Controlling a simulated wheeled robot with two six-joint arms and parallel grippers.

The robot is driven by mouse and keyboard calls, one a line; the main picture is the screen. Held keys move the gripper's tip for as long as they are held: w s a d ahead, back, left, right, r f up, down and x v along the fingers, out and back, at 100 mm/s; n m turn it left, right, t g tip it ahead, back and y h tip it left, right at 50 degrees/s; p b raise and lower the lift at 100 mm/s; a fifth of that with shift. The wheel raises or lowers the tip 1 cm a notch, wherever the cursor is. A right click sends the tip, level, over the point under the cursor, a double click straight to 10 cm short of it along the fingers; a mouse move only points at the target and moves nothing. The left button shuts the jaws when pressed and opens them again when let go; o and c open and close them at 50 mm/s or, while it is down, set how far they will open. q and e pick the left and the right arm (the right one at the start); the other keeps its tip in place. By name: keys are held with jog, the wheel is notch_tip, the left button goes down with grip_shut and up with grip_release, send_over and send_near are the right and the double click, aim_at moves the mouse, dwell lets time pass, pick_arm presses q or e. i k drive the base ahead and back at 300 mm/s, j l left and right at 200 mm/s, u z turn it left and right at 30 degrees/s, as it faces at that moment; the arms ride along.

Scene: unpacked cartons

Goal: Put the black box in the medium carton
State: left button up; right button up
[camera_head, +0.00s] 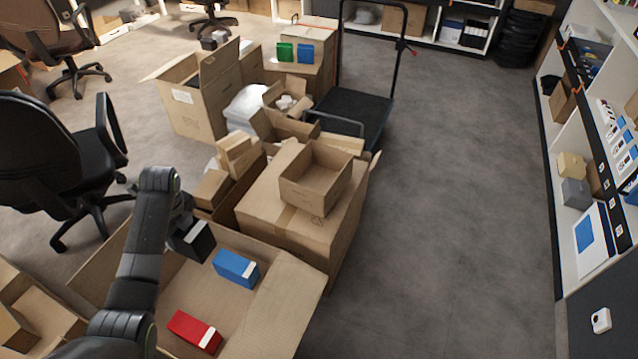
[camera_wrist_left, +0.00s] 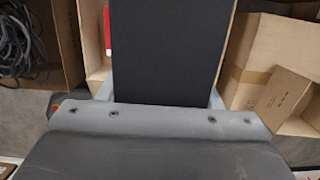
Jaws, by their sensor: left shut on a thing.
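The black box (camera_head: 197,243) with a pale label is held in my left gripper (camera_head: 184,226), over the back part of the large open front carton (camera_head: 283,300). In the left wrist view the black box (camera_wrist_left: 172,45) fills the space between the two grey fingers. An open, empty-looking carton (camera_head: 316,182) of middling size stands on a closed carton, to the right of the gripper and farther back. I take it as the medium carton, though no label tells its size. My right gripper is not in view.
A blue box (camera_head: 236,268) and a red box (camera_head: 194,331) lie in the front carton. The closed carton (camera_head: 290,222) supports the middling one. Smaller cartons (camera_head: 212,187) crowd behind the gripper. An office chair (camera_head: 50,160) stands left. The floor on the right is clear.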

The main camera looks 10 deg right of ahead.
aim_at(317, 187)
jog(key=i+l+z, duration=0.15)
jog(key=i+l, duration=0.25)
jog(key=i+l+z, duration=0.1)
jog(key=i+l, duration=0.25)
jog(key=i, duration=0.25)
